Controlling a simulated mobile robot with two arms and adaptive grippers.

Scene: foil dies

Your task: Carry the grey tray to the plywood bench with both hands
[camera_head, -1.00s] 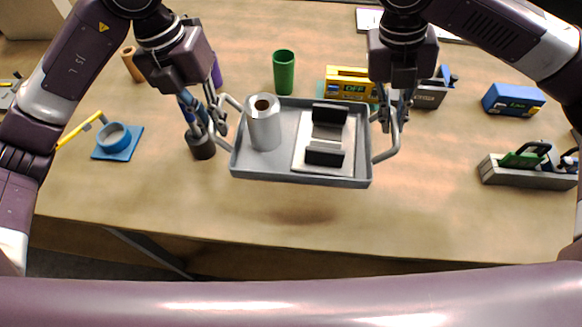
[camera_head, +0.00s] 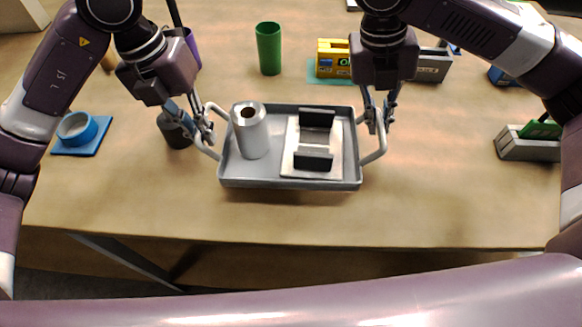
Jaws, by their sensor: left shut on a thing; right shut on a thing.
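The grey tray (camera_head: 270,184) is level over the plywood bench (camera_head: 450,200), with a shadow close under its front edge; whether it touches the bench I cannot tell. It carries a silver cylinder (camera_head: 252,137) with a hole in its top on the left. On the right is a pale plate with a black-ended cradle (camera_head: 314,137). My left gripper (camera_head: 205,132) is shut on the tray's left handle (camera_head: 208,152). My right gripper (camera_head: 378,120) is shut on the right handle (camera_head: 376,155).
A dark pot (camera_head: 175,131) stands close left of the tray. A green cup (camera_head: 269,50) and a yellow box (camera_head: 331,56) stand behind it. A blue ring on a blue square (camera_head: 78,140) lies left, a grey caddy (camera_head: 525,147) right. Bench is clear between tray and caddy.

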